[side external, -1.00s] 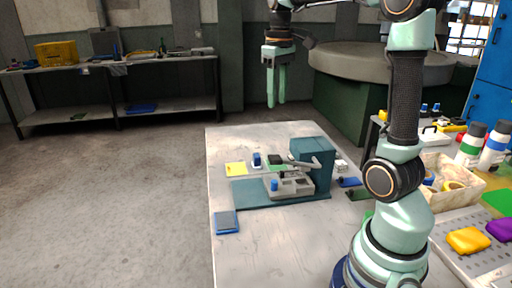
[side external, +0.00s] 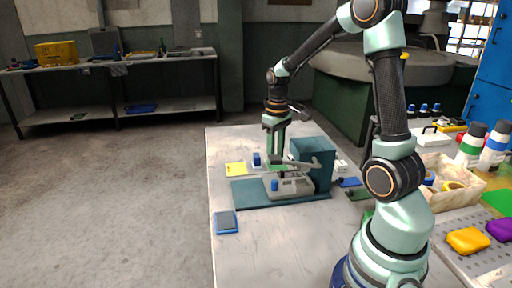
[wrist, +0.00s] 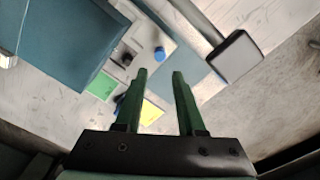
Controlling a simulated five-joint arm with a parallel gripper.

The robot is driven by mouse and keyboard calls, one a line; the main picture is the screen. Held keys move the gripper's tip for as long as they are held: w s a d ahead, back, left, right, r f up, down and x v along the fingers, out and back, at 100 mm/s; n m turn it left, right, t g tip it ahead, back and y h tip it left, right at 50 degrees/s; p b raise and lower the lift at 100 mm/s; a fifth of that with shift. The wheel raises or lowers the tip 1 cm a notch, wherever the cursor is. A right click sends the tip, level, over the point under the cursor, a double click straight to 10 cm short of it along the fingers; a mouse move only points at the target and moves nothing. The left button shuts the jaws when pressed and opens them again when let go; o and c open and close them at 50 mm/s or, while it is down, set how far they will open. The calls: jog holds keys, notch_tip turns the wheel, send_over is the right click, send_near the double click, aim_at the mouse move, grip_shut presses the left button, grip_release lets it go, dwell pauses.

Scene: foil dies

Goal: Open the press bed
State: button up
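The teal press (side external: 312,152) stands on a flat teal base on the table, with a grey lever arm (side external: 300,163) reaching left from it. The grey press bed (side external: 295,187) lies low in front, with a blue knob (side external: 275,185) at its left; the knob also shows in the wrist view (wrist: 160,53). My gripper (side external: 275,152) points down just behind the press bed, left of the press body. In the wrist view its green fingers (wrist: 158,75) are apart with nothing held between them. The lever's square end (wrist: 235,56) is at the right there. The fingertips are partly hidden in the side view.
A yellow sheet (side external: 235,169) and a second blue knob (side external: 256,159) are left of my gripper. A blue pad (side external: 227,222) lies at the left table edge. Blue and green pieces (side external: 349,182) lie right of the press. The front of the table is clear.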

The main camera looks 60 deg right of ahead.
aim_at(274, 181)
notch_tip(274, 181, down, 9)
jog(key=shift+r, duration=0.1)
jog(key=shift+c, duration=0.3)
grip_shut()
dwell(1.4)
